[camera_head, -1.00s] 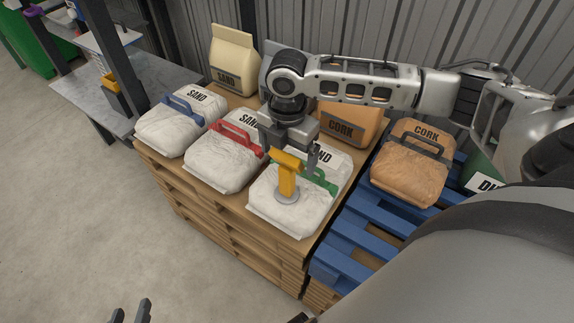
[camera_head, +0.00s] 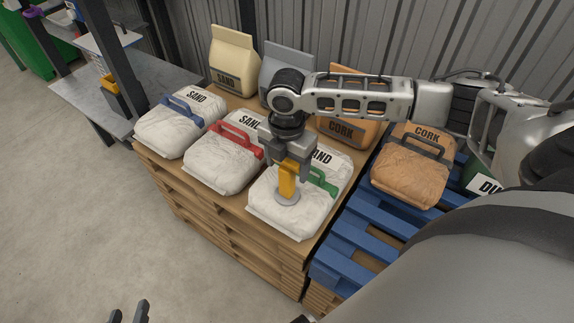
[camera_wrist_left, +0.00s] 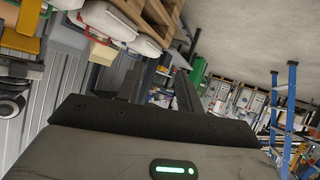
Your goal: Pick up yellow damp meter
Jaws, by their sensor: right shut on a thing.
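The yellow damp meter (camera_head: 288,181) stands upright on a white sand bag with a green handle (camera_head: 268,213). Its round grey foot (camera_head: 287,199) rests on the bag. My right gripper (camera_head: 287,168) reaches down over the meter and is shut on its upper part, which the jaws mostly hide. My left gripper (camera_head: 130,313) is at the bottom left of the head view, away from the bags. Its fingers stand apart with nothing between them, as the left wrist view also shows (camera_wrist_left: 165,85).
White bags with red (camera_head: 223,163) and blue (camera_head: 180,124) handles lie to the left on the wooden pallets (camera_head: 215,222). Upright sand (camera_head: 232,62) and cork (camera_head: 342,128) bags stand behind. A cork bag (camera_head: 411,175) lies on the blue pallet (camera_head: 367,238) at right. The floor at left is clear.

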